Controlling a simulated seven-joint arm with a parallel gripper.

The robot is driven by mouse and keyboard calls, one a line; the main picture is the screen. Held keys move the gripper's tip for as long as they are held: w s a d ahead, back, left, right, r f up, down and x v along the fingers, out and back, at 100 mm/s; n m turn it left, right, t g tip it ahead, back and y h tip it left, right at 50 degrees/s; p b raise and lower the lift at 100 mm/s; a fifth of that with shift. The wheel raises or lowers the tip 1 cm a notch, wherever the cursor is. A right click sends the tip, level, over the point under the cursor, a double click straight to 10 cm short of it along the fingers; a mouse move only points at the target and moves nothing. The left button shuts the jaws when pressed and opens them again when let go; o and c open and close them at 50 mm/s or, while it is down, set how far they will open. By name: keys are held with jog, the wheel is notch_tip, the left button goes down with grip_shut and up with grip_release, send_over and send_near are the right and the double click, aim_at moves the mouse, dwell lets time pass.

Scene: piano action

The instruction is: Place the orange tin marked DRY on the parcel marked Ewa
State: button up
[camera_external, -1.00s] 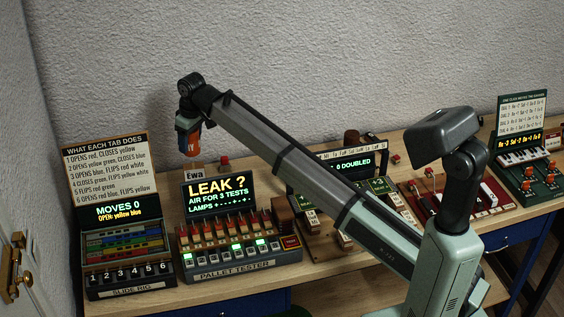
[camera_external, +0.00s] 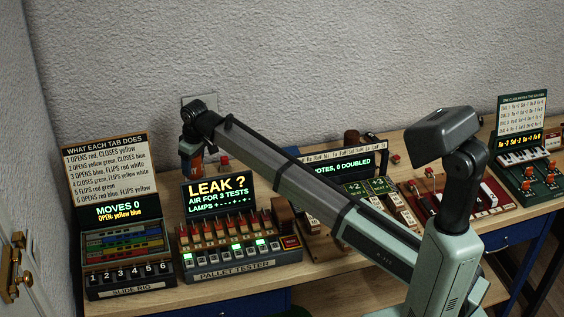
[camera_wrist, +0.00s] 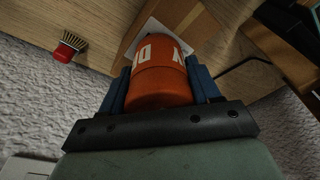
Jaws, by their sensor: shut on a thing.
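The orange tin (camera_wrist: 160,84) is held between the blue fingers of my gripper (camera_wrist: 161,88) in the wrist view. White letters show on its side, only partly readable. In the external view the tin (camera_external: 196,161) and my gripper (camera_external: 191,157) are low behind the LEAK? display. A brown parcel-like surface (camera_wrist: 185,16) with a white paper patch (camera_wrist: 148,38) lies beyond the tin in the wrist view. The Ewa label is not readable now, and the parcel is mostly hidden in the external view. I cannot tell whether the tin touches it.
The pallet tester (camera_external: 240,245) with its raised display stands in front of my gripper. The slide rig (camera_external: 125,262) is to the left. A red brush (camera_wrist: 67,47) lies beside the parcel area, near the wall. Other panels fill the bench to the right.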

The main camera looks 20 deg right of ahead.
jog(key=shift+f, duration=0.15)
jog(key=o, duration=1.2)
jog(key=shift+c, duration=0.2)
jog(key=r, duration=0.4)
jog(key=s+d+r, duration=0.1)
jog(key=r, duration=0.7)
jog(key=shift+s+d+r, duration=0.1)
jog(key=shift+s+d, duration=0.05)
